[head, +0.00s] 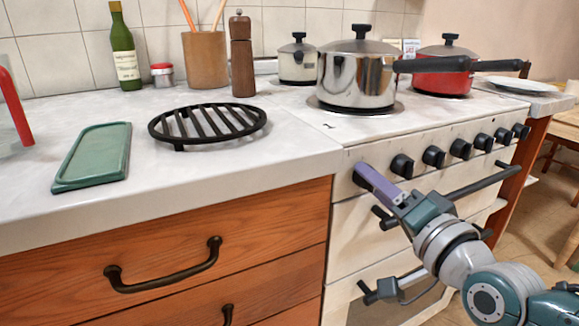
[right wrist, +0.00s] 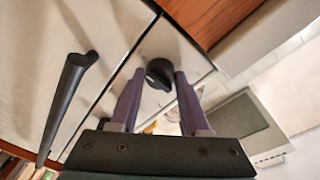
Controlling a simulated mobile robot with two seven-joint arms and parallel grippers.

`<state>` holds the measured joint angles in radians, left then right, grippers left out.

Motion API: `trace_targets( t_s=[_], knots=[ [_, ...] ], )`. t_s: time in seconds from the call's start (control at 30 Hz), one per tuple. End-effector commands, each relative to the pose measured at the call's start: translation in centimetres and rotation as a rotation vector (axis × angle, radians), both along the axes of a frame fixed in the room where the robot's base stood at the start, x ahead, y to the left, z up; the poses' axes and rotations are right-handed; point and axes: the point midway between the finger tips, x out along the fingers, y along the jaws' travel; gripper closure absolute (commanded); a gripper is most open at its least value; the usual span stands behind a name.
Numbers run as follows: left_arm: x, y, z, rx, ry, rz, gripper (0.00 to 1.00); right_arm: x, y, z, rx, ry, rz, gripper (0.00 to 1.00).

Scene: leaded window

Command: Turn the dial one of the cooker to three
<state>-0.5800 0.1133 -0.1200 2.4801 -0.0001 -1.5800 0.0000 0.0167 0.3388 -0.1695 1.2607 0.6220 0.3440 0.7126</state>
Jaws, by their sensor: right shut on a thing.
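The cooker (head: 385,140) has a cream front with a row of black dials along its top edge. The leftmost dial (right wrist: 157,70) is a round black knob, seen between the two purple fingers in the right wrist view. My right gripper (head: 361,172) is shut on this dial, its fingers to either side of it. In the head view the fingers hide most of the dial. Its pointer and any number marks cannot be read. My left gripper is not in view.
Several more dials, the nearest one (head: 402,165) close to my gripper, run off to the right. An oven handle (head: 480,182) sticks out below them. A steel pot (head: 355,80) and a red pan (head: 440,80) stand on the hob. The worktop (head: 290,150) holds a black trivet (head: 205,125).

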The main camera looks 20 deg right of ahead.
Motion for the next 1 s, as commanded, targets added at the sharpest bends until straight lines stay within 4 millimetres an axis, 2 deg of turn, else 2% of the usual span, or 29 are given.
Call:
trace_targets(
  t_s=[0.57, 0.6, 0.83, 1.0],
  knots=[
    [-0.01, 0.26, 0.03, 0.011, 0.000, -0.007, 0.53, -0.01, 0.01, -0.01, 0.034, 0.002, 0.000, 1.00],
    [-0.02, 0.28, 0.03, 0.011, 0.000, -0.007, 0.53, -0.01, 0.01, -0.01, 0.034, 0.002, 0.000, 0.50],
    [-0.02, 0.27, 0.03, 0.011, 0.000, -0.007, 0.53, 0.00, 0.01, 0.02, 0.032, 0.002, 0.000, 0.24],
    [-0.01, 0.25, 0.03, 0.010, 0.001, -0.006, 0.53, 0.00, 0.02, 0.02, 0.031, 0.002, 0.001, 0.24]
  ],
)
